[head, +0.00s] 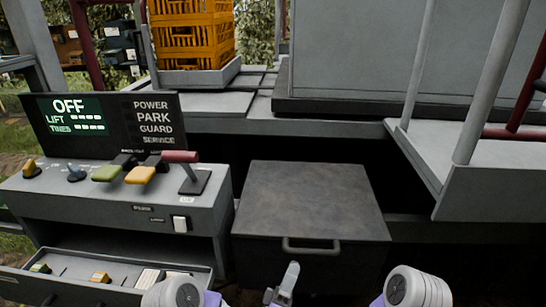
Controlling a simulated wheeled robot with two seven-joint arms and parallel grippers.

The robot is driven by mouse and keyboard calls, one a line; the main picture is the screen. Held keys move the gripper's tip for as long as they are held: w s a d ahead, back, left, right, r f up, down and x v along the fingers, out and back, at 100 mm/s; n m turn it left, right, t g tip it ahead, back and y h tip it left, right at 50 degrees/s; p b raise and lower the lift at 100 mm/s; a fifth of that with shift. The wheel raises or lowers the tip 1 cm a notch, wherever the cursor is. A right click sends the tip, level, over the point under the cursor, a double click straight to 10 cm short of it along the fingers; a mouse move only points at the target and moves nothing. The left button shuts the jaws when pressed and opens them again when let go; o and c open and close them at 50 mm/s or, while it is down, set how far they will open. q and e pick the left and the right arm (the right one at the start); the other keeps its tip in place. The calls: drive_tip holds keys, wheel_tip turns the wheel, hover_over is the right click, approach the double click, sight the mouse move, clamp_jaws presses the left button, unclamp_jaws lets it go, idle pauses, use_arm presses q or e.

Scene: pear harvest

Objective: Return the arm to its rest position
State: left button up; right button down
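My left gripper (283,286) shows only in part, low at the bottom edge near the middle of the head view. It is in front of the dark grey box (310,200), below that box's handle. Its fingertips do not show clearly enough to tell open from shut, and I see nothing held in it. Rounded white parts of my arms show at the bottom left and bottom right. My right gripper is not in view.
A control console (110,205) with levers stands at left; its screen (75,115) reads OFF. Below it, a drawer (120,275) is open with small items inside. Orange crates (193,40) sit on the platform behind. A grey railed ledge (490,190) is at right.

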use_arm(q)
drive_tip(key=s+a+f+m+g+y+p, duration=0.1)
drive_tip(key=a+f+m+g+y+p, duration=0.2)
drive_tip(key=f+g, duration=0.45)
drive_tip(key=s+a+f+m+g+y+p, duration=0.1)
drive_tip(key=s+a+f+g+y+p, duration=0.25)
drive_tip(key=f, duration=0.65)
drive_tip(key=s+a+f+g+y+p, duration=0.1)
drive_tip(key=s+a+f+g+y, duration=0.1)
drive_tip(key=s+a+g, duration=0.3)
drive_tip(key=s+a+f+g+y+p, duration=0.1)
drive_tip(key=s+a+g, duration=0.4)
drive_tip(key=s, duration=0.7)
drive_tip(key=shift+s+a+f+m+g+y+p, duration=0.2)
drive_tip(key=shift+a+f+m+g+y+p, duration=0.15)
drive_tip(key=shift+f+y, duration=0.3)
